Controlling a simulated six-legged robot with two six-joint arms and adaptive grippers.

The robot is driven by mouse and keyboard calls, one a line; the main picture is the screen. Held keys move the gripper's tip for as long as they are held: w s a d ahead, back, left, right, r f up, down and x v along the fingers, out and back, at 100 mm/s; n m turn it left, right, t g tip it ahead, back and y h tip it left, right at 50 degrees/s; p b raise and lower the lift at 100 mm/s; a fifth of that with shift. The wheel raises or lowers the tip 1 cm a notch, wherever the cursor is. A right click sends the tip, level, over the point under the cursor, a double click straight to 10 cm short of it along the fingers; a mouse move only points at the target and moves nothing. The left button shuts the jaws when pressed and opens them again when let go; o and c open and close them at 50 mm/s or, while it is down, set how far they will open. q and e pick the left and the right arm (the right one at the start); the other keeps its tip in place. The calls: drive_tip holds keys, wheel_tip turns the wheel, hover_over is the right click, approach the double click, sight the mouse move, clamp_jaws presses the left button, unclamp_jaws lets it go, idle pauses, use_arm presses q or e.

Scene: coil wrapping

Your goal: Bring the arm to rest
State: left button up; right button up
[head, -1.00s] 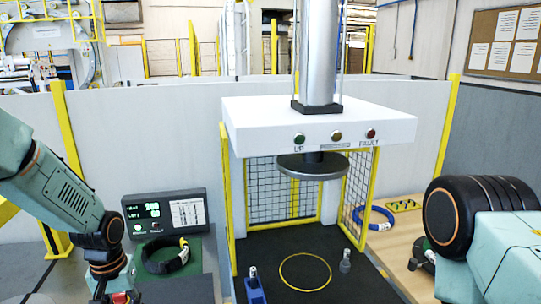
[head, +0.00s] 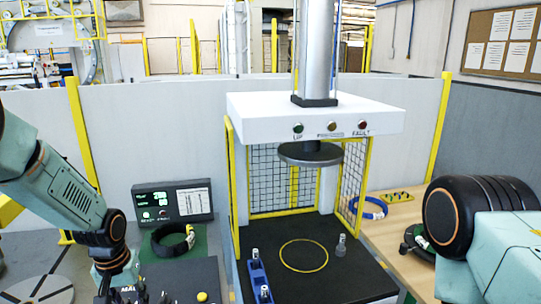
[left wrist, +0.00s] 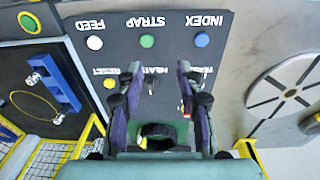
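My left arm (head: 65,195) comes in from the left in the head view, with its gripper pointing down at the lower edge over a dark control panel (head: 190,276). In the left wrist view my left gripper (left wrist: 159,68) is open, its two fingers apart with nothing held between them. The panel (left wrist: 210,45) lies beyond the fingers, with white, green and blue buttons marked FEED, STRAP and INDEX. I cannot tell whether a fingertip touches it. My right arm (head: 505,255) stands at the right of the head view; its gripper is out of view.
A press (head: 315,115) with a yellow mesh guard stands in the middle. A blue fixture (head: 258,278) sits on its dark bed. A black coil (head: 173,240) lies by a display box (head: 172,203). A blue coil (head: 372,207) lies on the wooden table (head: 400,225) at right.

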use_arm(q)
drive_tip(key=s+d+f+t+b, duration=0.1)
drive_tip(key=s+d+f+b, duration=0.15)
drive_tip(key=f, duration=0.25)
drive_tip(key=s+d+f+m+t+b, duration=0.1)
drive_tip(key=s+d+f+b, duration=0.15)
drive_tip(key=f, duration=0.35)
drive_tip(key=s+d+f+t+b, duration=0.1)
drive_tip(key=s+d+f+b, duration=0.1)
drive_tip(key=s+f, duration=0.25)
drive_tip(key=s+d+f+m+g+b, duration=0.1)
drive_tip(key=s+f+g+b, duration=0.3)
drive_tip(key=s+f+b, duration=1.1)
drive_tip(key=s+f, duration=0.5)
drive_tip(key=s, duration=0.4)
drive_tip(key=shift+d+f, duration=0.15)
drive_tip(key=shift+f, duration=0.25)
